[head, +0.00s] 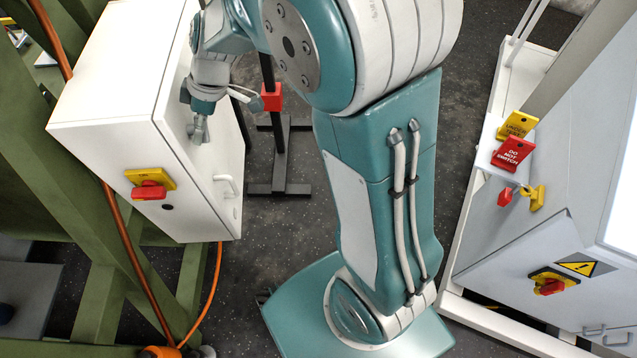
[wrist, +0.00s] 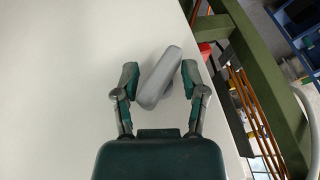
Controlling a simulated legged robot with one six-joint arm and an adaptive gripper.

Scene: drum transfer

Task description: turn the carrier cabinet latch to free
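The carrier cabinet (head: 110,100) is a white box on the left in the head view, its door face (wrist: 60,80) filling much of the wrist view. The latch (wrist: 160,78) is a grey rounded lever on that door, slanting from lower left to upper right in the wrist view. My gripper (wrist: 160,76) is open, with one finger on each side of the lever. Small gaps seem to show, but I cannot tell whether a finger touches it. In the head view my gripper (head: 199,128) is at the door's upper part and hides most of the latch.
A red-and-yellow switch (head: 150,185) and a white handle (head: 228,184) sit on the cabinet. Green frame beams (head: 95,260) and an orange cable (head: 130,245) are around it. A black stand (head: 279,160) is close by. Another cabinet with tags (head: 513,153) stands right.

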